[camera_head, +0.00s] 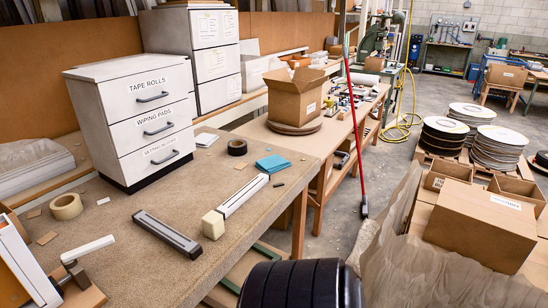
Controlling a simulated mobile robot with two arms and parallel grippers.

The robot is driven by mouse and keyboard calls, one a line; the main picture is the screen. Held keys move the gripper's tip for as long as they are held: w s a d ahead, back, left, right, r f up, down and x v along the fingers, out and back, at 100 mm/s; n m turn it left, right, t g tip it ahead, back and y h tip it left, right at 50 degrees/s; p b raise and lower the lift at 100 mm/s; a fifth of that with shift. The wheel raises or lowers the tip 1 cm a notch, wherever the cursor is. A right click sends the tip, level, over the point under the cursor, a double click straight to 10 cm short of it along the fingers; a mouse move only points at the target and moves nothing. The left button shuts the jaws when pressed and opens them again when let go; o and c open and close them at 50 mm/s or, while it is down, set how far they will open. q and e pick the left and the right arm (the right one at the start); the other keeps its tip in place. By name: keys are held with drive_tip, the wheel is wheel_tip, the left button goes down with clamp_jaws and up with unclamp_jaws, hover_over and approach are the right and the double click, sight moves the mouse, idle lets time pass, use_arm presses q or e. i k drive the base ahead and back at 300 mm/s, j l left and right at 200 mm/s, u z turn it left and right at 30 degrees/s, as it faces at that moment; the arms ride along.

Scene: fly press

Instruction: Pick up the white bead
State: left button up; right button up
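No small round white bead can be made out. A long white bar (243,194) with a dark strip along its side lies on the workbench (150,210), close to a cream block (213,224). Another short white bar (88,249) is at the lower left, above a dark bracket-like piece (76,276). I cannot tell whether either bar is the bead. Neither of my grippers shows in this view.
A white drawer unit (140,115) stands at the bench's back. A grey rail (166,234), tan tape roll (67,206), black tape roll (237,147) and blue pads (273,163) lie on the bench. A black ribbed object (300,285) blocks the bottom centre; cartons (482,222) stand right.

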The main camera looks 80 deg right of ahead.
sight(227, 209)
drive_tip(key=z, duration=2.25)
drive_tip(key=i+l+u, duration=0.95)
